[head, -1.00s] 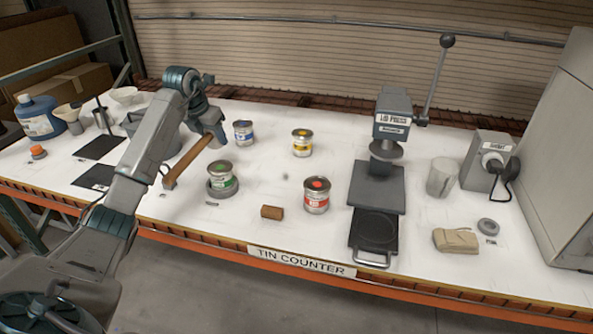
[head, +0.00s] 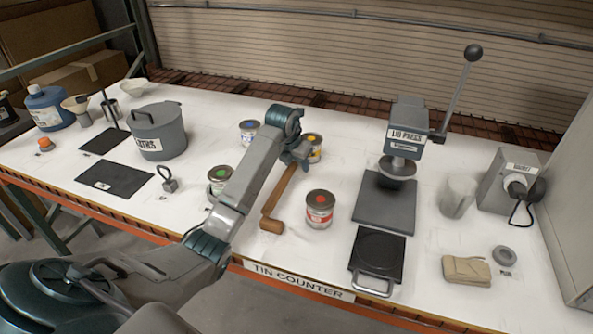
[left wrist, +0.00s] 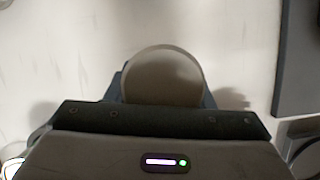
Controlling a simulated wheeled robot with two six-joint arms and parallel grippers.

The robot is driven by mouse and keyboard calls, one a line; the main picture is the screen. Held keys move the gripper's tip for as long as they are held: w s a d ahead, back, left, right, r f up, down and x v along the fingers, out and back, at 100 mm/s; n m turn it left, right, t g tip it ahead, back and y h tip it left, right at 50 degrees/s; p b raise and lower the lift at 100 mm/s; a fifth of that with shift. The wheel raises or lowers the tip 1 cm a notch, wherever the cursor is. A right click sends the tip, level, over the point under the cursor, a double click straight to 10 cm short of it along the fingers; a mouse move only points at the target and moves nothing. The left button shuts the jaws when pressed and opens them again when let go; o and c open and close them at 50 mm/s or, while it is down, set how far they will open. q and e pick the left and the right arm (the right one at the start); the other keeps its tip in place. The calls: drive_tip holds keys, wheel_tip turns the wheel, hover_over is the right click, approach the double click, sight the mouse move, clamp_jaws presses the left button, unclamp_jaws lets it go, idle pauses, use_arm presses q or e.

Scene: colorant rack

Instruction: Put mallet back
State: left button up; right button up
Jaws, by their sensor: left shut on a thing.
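My left gripper (head: 299,158) is shut on the mallet (head: 284,190), whose brown wooden handle slants down toward the counter front. In the left wrist view a round, dull tan end (left wrist: 163,76) shows between the fingers, probably part of the held mallet. My right gripper is not in view.
A red-marked tin (head: 320,209) stands just right of the block. A green-marked tin (head: 219,179), a blue-marked tin (head: 249,131) and a yellow-marked tin (head: 315,150) stand around the arm. The lid press (head: 384,205) is to the right. White counter (head: 345,165) shows between.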

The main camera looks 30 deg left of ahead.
sight(296, 174)
use_arm(q)
wheel_tip(296, 174, down, 4)
drive_tip(key=shift+w+p, duration=0.1)
drive_tip(key=shift+p, duration=0.6)
drive_tip(key=shift+f, duration=0.3)
drive_tip(key=o, duration=1.3)
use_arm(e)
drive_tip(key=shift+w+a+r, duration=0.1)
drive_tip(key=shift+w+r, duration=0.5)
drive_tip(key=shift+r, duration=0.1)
